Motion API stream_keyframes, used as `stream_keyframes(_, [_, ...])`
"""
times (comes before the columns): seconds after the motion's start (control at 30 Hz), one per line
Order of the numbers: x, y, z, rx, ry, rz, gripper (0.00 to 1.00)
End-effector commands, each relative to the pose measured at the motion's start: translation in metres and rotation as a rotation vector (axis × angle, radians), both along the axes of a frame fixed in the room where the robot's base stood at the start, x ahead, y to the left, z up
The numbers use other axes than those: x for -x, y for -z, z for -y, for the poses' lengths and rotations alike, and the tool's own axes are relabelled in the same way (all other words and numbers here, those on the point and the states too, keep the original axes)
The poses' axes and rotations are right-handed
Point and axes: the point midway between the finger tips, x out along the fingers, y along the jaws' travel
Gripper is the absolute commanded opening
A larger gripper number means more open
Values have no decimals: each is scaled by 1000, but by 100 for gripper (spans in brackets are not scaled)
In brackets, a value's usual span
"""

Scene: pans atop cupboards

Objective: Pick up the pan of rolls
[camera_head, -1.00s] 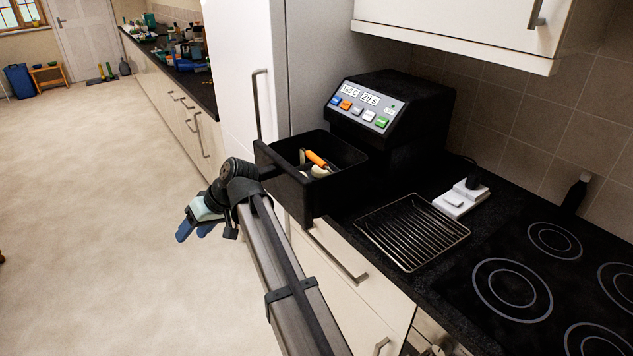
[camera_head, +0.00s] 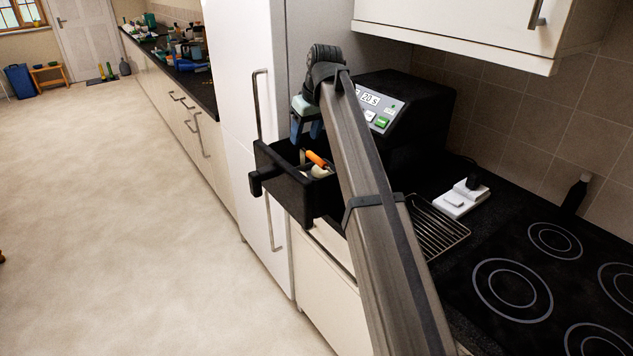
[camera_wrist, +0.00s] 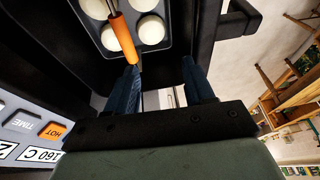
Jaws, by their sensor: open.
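The pan of rolls (camera_wrist: 165,47) lies inside the pulled-out black drawer (camera_head: 293,193) of the cooker. In the wrist view it is a dark pan with several pale round rolls (camera_wrist: 151,29) and an orange handle (camera_wrist: 123,38). In the head view the orange handle (camera_head: 316,159) and a little of the rolls show; the drawer walls and my arm hide the rest. My gripper (camera_head: 306,136) is above the drawer, its blue fingers pointing down. In the wrist view its fingers (camera_wrist: 160,68) are apart and empty, with the handle's end near the left fingertip.
The black cooker (camera_head: 420,95) with display and buttons stands behind the drawer, partly behind my arm. The drawer's own handle (camera_head: 263,181) sticks out front-left. A tall white cabinet (camera_head: 235,90) is close on the left. A wire rack (camera_head: 440,232) and hob (camera_head: 540,270) are to the right.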

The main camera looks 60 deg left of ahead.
Motion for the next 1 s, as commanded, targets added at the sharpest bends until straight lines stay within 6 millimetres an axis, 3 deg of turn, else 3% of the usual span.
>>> stream_keyframes(0.03, [-19,-1,4,10,21,17,53])
stream_keyframes(0.2, [-44,0,12,28,53,49,53])
stream_keyframes(0.47, [-45,23,6,30,55,51,53])
stream_keyframes(0.8, [-46,75,-11,29,54,50,53])
stream_keyframes(1.0, [-46,84,-14,28,54,50,53])
